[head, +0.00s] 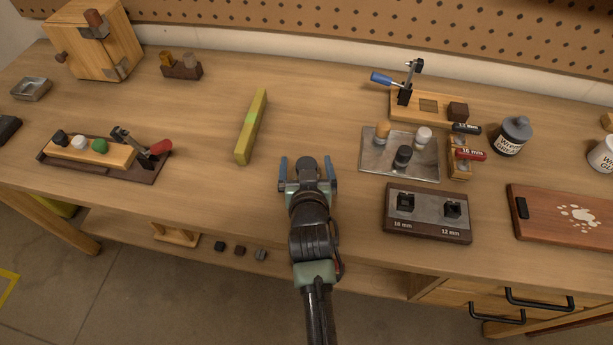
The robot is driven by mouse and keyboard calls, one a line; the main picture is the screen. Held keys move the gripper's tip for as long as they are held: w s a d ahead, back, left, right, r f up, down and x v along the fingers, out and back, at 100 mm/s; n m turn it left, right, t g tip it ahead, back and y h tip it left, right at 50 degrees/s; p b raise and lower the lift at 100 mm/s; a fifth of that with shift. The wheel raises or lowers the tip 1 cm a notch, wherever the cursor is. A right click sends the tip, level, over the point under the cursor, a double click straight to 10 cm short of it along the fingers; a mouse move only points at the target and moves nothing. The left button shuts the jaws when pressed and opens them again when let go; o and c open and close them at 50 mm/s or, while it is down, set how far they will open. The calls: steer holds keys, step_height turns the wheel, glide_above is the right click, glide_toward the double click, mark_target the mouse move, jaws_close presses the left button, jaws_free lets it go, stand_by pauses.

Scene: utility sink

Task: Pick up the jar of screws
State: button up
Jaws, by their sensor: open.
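I cannot make out a jar with screws visible in it. The most jar-like thing is a grey-topped container (513,134) with dark lettering, upright at the right back of the bench; its contents are hidden. A white lettered cup or jar (602,154) is cut off by the right edge. My gripper (307,168) is over the middle front of the bench, open and empty, its blue fingers pointing toward the back. It is well to the left of both containers.
A wooden board (560,222) lies front right. A yellow-green bar (251,126) lies left of the gripper.

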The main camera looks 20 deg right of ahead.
steer(key=shift+r, duration=0.1)
jaws_close()
stand_by(0.4)
